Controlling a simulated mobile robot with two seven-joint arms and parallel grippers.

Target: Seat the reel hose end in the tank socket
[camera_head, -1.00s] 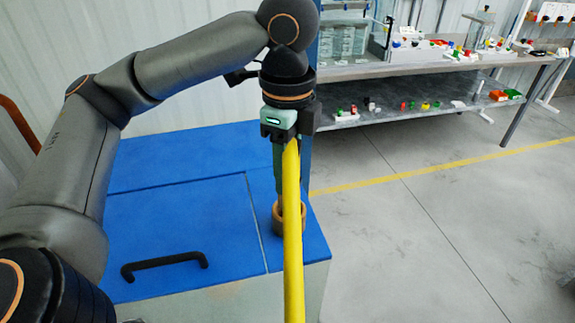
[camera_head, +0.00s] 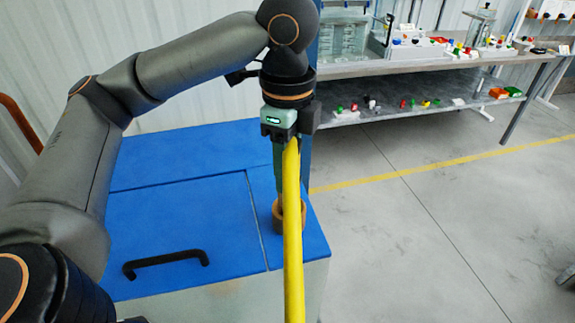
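The tank socket is a brown ring (camera_head: 277,217) standing on the blue tank top (camera_head: 190,225) near its right edge. The yellow reel hose (camera_head: 292,235) rises from the bottom edge of the head view to my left gripper (camera_head: 282,165), passing in front of part of the ring. My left gripper points down above the socket and appears shut on the hose end. A narrow grey-green part runs down from the gripper towards the ring. The hose hides much of the fingers and hose end, so I cannot tell whether the end is inside the ring. My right gripper is not in view.
A black handle (camera_head: 166,262) sits on the tank top at the front left. A blue post (camera_head: 306,165) stands just behind the gripper. A bench (camera_head: 430,68) with small coloured parts stands at the back right. The grey floor (camera_head: 420,230) on the right is clear.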

